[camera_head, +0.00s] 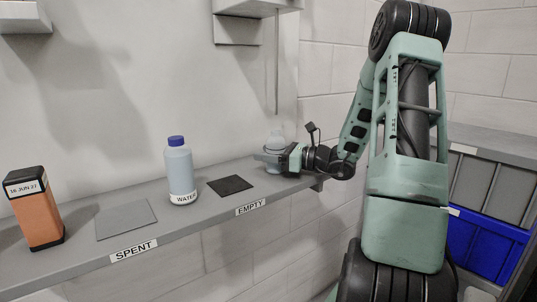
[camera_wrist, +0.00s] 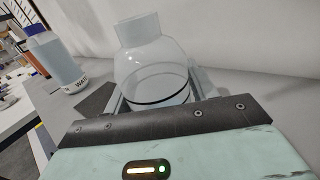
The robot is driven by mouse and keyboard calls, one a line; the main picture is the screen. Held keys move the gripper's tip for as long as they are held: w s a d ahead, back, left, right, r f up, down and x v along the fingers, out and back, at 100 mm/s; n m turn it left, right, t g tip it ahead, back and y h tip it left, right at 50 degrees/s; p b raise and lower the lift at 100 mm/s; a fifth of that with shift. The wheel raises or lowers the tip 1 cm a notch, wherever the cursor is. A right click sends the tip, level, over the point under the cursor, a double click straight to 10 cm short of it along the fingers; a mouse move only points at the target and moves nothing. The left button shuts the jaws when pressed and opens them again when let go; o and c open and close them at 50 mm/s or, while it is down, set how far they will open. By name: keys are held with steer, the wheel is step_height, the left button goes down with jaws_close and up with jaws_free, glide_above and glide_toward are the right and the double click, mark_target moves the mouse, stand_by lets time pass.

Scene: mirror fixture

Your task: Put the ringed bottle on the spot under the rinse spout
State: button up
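The ringed bottle (camera_wrist: 150,72) is clear, with a dark ring around its body, and stands upright between the fingers in the wrist view. In the head view the bottle (camera_head: 276,140) is at the right end of the grey shelf, partly hidden by my gripper (camera_head: 270,157). The gripper's fingers (camera_wrist: 156,100) lie close against both sides of the bottle and appear shut on it. The thin rinse spout (camera_head: 277,80) hangs from a wall unit, above the bottle. The spot beneath is hidden, and I cannot tell whether the bottle's base touches the shelf.
On the shelf (camera_head: 165,222) stand a blue-capped WATER bottle (camera_head: 179,168) and an orange dated container (camera_head: 37,212). A bare dark mat (camera_head: 230,185) lies near the EMPTY label and a bare grey mat (camera_head: 125,218) near SPENT. Blue and grey bins (camera_head: 486,247) are at right.

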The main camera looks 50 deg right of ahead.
steer(key=shift+o, duration=0.9)
steer(key=shift+r, duration=0.1)
steer(key=shift+s+r, duration=0.1)
steer(key=b+v, duration=0.1)
steer(key=v, duration=1)
steer(key=shift+s+d, duration=0.15)
steer(key=shift+s, duration=0.25)
steer(key=shift+s, duration=0.1)
